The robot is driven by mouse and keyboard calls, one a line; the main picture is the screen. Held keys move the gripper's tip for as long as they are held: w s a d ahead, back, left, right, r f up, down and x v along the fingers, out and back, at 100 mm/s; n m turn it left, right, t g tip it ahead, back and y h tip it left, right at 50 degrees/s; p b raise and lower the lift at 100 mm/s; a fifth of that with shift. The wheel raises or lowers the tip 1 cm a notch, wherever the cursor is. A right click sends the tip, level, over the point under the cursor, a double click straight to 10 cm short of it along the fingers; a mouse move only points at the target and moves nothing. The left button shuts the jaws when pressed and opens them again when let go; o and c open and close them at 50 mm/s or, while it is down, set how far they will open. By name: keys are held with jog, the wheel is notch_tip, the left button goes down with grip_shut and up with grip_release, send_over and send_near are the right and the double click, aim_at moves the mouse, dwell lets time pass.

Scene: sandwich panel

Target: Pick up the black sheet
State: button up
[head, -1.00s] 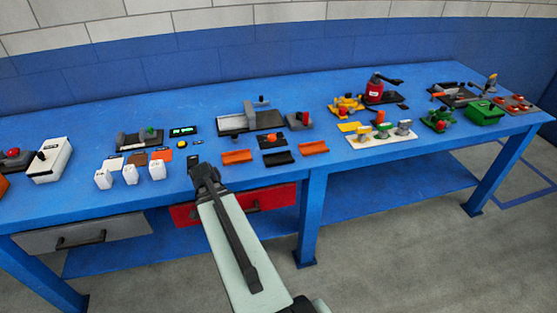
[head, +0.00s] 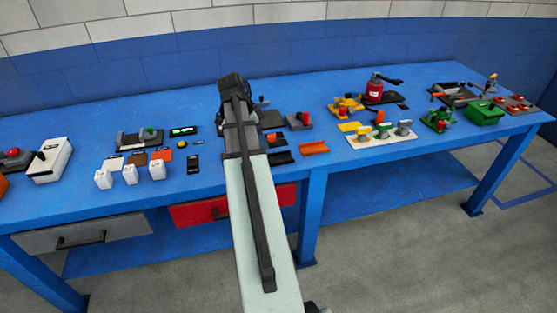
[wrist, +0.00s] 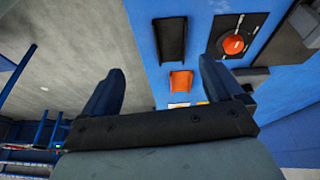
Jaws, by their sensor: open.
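The black sheet (head: 281,158), a dark piece with raised edges, lies on the blue table to the right of my arm in the head view. In the wrist view the black sheet (wrist: 170,38) lies beyond the gap between my fingers, apart from them. My gripper (wrist: 161,72) is open and empty, with its two fingers spread. In the head view my gripper (head: 232,82) is above the back middle of the table, and its fingers cannot be made out.
An orange piece (head: 314,147) lies right of the black sheet; an orange piece (wrist: 181,80) also shows in the wrist view. A black plate with an orange disc (wrist: 235,42) is nearby. A grey block with a red knob (head: 300,121) stands behind. My arm hides the left orange piece.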

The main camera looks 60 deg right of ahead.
aim_at(279, 160)
jog(key=shift+m, duration=0.5)
jog(key=shift+d+r+x, duration=0.1)
jog(key=shift+d+x, duration=0.35)
jog(key=shift+x, duration=1.6)
jog(key=shift+d+r+x, duration=0.1)
jog(key=shift+d+x, duration=0.35)
jog(key=shift+x, duration=1.65)
jog(key=shift+d+r+x, duration=0.15)
jog(key=shift+d+x, duration=0.25)
jog(key=shift+x, duration=1.65)
jog(key=shift+c, duration=0.2)
jog(key=c, duration=1.1)
